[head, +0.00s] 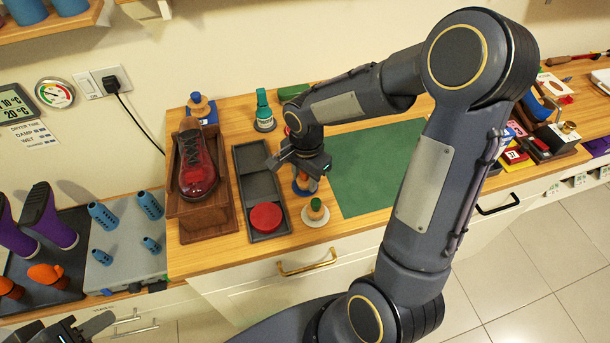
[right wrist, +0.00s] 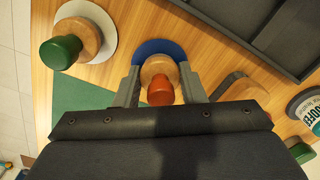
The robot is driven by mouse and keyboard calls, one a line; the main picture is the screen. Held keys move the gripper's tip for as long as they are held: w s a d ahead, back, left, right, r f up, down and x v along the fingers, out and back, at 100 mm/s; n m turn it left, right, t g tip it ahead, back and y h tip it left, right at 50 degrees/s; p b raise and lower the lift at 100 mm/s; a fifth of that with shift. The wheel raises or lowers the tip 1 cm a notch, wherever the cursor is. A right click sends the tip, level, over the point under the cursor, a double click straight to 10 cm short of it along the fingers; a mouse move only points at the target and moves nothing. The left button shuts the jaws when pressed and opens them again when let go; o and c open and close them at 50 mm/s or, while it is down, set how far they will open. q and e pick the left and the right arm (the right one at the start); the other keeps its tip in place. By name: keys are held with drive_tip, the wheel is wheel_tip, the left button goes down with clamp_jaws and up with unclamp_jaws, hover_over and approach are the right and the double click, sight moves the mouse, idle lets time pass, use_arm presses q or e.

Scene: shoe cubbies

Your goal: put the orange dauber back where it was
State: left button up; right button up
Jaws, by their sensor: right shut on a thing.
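The orange dauber (right wrist: 160,90) has a wooden body and an orange knob. My right gripper (right wrist: 160,85) is shut on it, one finger on each side of the wooden body. A blue round disc (right wrist: 158,46) shows directly behind the dauber; I cannot tell whether the dauber touches it. In the head view the right gripper (head: 306,172) is over the wooden counter, between the dark tray and the green mat, and partly hides the dauber (head: 305,184). My left gripper (head: 72,328) is at the bottom left corner, partly cut off, its fingers unclear.
A green-knobbed dauber (head: 317,210) stands on a white disc just in front. The dark tray (head: 258,183) with a red tin (head: 266,217) lies to the left. A green bottle (head: 263,106) stands behind. The green mat (head: 375,165) to the right is bare.

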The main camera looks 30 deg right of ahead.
drive_tip(key=shift+f+b, duration=0.2)
drive_tip(key=shift+b, duration=0.1)
drive_tip(key=o, duration=0.9)
drive_tip(key=shift+r, duration=0.1)
drive_tip(key=r+p, duration=0.1)
drive_tip(key=r, duration=1.1)
drive_tip(key=shift+s+r, duration=0.1)
drive_tip(key=shift+s, duration=0.1)
drive_tip(key=s+a+n+t+y, duration=0.1)
drive_tip(key=s+n, duration=0.3)
drive_tip(key=s, duration=0.1)
drive_tip(key=s+a+n+t+y, duration=0.1)
drive_tip(key=s+n+t, duration=0.1)
drive_tip(key=s+n, duration=0.2)
drive_tip(key=s+a+r+n+t+y, duration=0.1)
drive_tip(key=s+a+n+t, duration=0.1)
drive_tip(key=s+n, duration=0.2)
drive_tip(key=shift+s+a+n+y, duration=0.1)
drive_tip(key=shift+s+n+y, duration=0.3)
drive_tip(key=shift+s, duration=1.35)
